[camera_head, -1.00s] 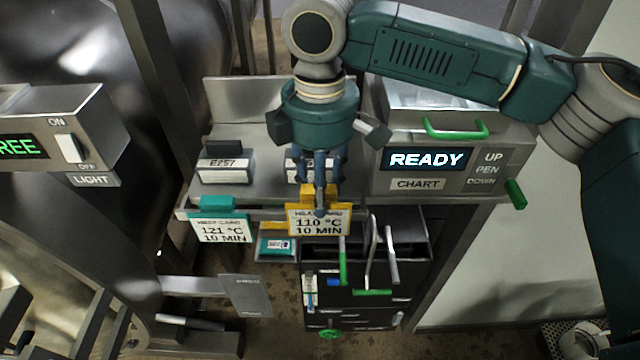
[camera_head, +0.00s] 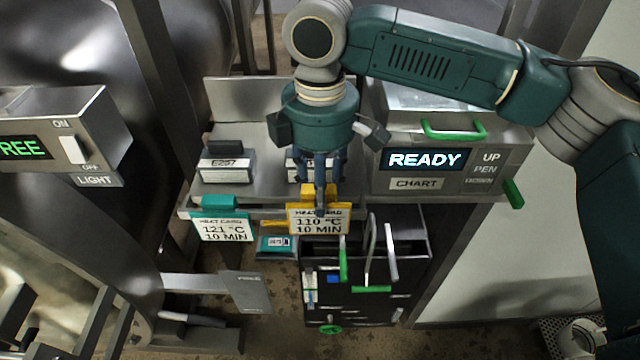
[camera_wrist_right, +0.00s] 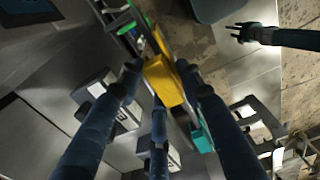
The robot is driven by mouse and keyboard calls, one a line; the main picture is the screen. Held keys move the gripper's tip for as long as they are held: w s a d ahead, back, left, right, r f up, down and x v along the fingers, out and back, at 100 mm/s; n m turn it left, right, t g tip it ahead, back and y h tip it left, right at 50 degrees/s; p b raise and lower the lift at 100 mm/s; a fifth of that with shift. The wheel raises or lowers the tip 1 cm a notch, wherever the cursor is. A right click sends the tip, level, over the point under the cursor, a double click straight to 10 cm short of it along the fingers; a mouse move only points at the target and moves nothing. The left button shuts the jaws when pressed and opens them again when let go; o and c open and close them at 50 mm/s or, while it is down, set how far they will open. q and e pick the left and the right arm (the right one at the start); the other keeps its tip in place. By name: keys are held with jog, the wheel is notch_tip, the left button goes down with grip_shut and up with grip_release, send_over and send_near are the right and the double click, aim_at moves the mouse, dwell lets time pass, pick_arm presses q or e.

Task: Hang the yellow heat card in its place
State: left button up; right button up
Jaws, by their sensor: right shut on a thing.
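The yellow heat card (camera_head: 319,221), marked 110 °C 10 MIN, is upright at the shelf's front rail (camera_head: 266,213). My right gripper (camera_head: 320,192) is above it, fingers pointing down, shut on its yellow top. The wrist view shows the yellow top (camera_wrist_right: 163,82) between my right fingers (camera_wrist_right: 160,95). I cannot tell whether the card touches the rail. A small yellow strip (camera_head: 274,223) shows left of the card. My left gripper is outside the head view; a dark blue hand with spread fingers, apparently it, shows in the wrist view (camera_wrist_right: 241,33).
A teal 121 °C card (camera_head: 223,228) hangs left on the rail. Labelled blocks (camera_head: 226,168) stand on the shelf. The READY recorder (camera_head: 440,160) with green handles is at right. A dark box (camera_head: 365,290) with upright handles is below the card. The light panel is at far left.

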jog(key=shift+f, duration=1.55)
dwell(0.6)
jog(key=o, duration=1.2)
jog(key=shift+r, duration=0.1)
notch_tip(320, 180, up, 12)
jog(key=shift+w+f, duration=0.1)
